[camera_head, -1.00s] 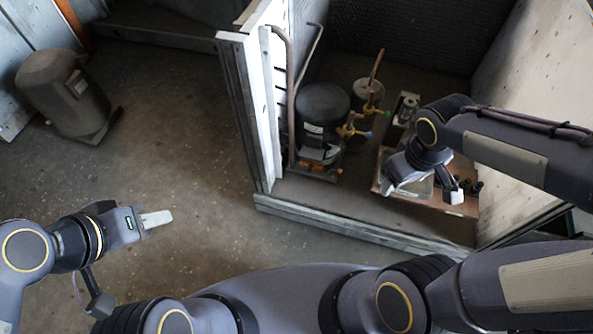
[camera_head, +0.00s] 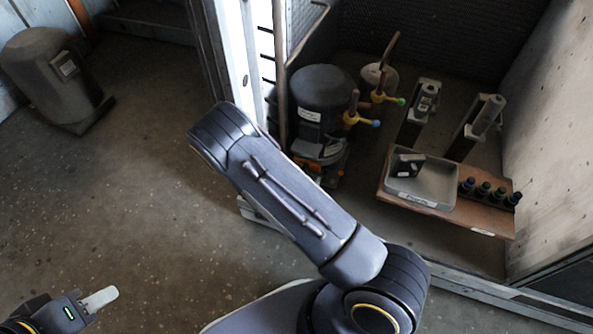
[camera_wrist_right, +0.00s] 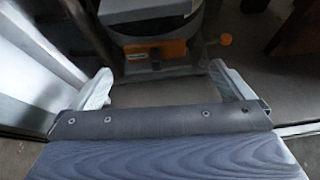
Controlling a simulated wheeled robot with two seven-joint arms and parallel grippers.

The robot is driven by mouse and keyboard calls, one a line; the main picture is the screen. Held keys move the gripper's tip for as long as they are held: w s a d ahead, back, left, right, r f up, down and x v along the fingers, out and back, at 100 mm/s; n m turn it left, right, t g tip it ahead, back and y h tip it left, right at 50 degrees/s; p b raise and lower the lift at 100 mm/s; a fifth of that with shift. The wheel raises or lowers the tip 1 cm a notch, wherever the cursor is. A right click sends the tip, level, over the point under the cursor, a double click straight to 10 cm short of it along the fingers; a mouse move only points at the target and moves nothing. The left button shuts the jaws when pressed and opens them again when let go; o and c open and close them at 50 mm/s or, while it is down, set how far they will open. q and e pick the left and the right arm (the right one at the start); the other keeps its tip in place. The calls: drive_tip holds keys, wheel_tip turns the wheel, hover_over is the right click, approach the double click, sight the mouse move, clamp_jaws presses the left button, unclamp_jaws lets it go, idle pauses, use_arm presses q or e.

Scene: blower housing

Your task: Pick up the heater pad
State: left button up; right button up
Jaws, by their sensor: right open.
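No part is clearly recognisable as the heater pad. A small dark block (camera_head: 408,165) lies in the grey tray (camera_head: 437,199) on the wooden board at the right; I cannot tell whether it is the pad. My right gripper (camera_wrist_right: 163,84) is open and empty in the right wrist view, facing the base of the dark compressor (camera_head: 318,100), which has an orange-marked part (camera_wrist_right: 155,50). In the head view my right arm hides this gripper. My left gripper (camera_head: 100,299) is at the lower left over the floor, away from these things; its finger gap does not show.
The wooden board (camera_head: 490,219) also carries several dark bottles (camera_head: 490,192). Two upright blocks stand behind it. A second small canister (camera_head: 378,78) stands behind the compressor. A white frame post (camera_head: 263,60) borders the bay on the left. A grey tank (camera_head: 52,78) stands far left; the floor between is clear.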

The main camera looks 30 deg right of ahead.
sight(306, 164)
drive_tip(key=shift+n, duration=0.3)
drive_tip(key=b+x, duration=0.1)
drive_tip(key=x, duration=0.1)
drive_tip(key=b+x, duration=0.1)
drive_tip(key=x, duration=0.1)
drive_tip(key=b+x, duration=0.1)
drive_tip(key=x, duration=0.2)
drive_tip(key=shift+w+a+f, duration=0.25)
drive_tip(key=shift+w+a, duration=0.05)
drive_tip(key=shift+a, duration=0.1)
drive_tip(key=shift+w+d+f, duration=0.15)
drive_tip(key=shift+w+d, duration=0.15)
drive_tip(key=shift+d, duration=0.1)
drive_tip(key=c, duration=1)
